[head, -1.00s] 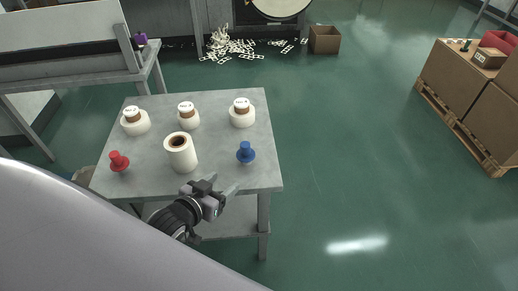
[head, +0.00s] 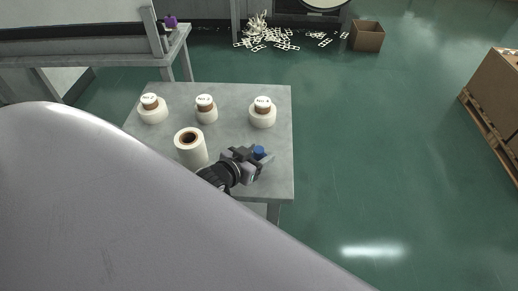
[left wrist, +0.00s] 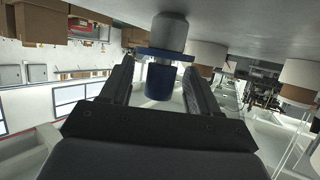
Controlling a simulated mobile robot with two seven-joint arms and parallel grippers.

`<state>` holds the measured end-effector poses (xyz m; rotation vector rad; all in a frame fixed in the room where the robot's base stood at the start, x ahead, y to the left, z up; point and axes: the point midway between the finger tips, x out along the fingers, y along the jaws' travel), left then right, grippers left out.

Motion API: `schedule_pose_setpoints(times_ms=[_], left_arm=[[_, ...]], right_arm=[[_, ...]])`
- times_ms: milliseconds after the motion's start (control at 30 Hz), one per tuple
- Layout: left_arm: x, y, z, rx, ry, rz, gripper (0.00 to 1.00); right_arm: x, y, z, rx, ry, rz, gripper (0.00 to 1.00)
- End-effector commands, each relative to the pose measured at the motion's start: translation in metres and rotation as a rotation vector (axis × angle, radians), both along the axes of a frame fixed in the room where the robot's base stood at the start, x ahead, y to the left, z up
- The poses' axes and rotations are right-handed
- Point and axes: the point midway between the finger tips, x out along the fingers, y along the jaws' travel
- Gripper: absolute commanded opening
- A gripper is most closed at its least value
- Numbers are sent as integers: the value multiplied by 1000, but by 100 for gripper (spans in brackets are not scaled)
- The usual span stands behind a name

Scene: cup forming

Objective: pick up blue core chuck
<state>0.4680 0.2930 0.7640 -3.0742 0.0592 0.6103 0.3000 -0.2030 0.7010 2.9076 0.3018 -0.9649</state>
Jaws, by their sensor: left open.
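The blue core chuck (head: 259,152) is at the right side of the grey table (head: 281,120), mostly hidden behind my left gripper (head: 256,160) in the head view. In the left wrist view, which looks upside down, the blue core chuck (left wrist: 160,82) shows a blue post, a wider blue flange and a grey end toward the table. My left gripper (left wrist: 160,85) is open, with one finger on each side of the post. Small gaps seem to show between post and fingers. My right gripper is not in view.
A tall white roll (head: 191,150) stands just left of my left gripper. Three white rolls with labelled brown cores, among them the right one (head: 262,115), stand along the table's back. A cardboard box (head: 367,36) and scattered white pieces (head: 265,36) lie on the floor behind.

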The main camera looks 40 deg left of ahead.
Motion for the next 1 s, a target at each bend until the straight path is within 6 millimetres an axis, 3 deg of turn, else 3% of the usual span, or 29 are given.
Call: schedule_pose_setpoints(times_ms=[200, 467, 500, 667, 700, 1000], left_arm=[[21, 0, -9, 1, 0, -1, 61], [23, -1, -10, 0, 1, -2, 61], [23, -1, -10, 0, 1, -2, 58], [23, -1, -10, 0, 2, -2, 6], [23, -1, -10, 0, 2, -2, 0], [22, -1, -9, 1, 2, -1, 0]], right_arm=[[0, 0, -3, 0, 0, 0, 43], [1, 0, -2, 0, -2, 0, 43], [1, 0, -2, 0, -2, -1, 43], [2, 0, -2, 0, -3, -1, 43], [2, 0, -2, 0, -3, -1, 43], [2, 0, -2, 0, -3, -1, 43]])
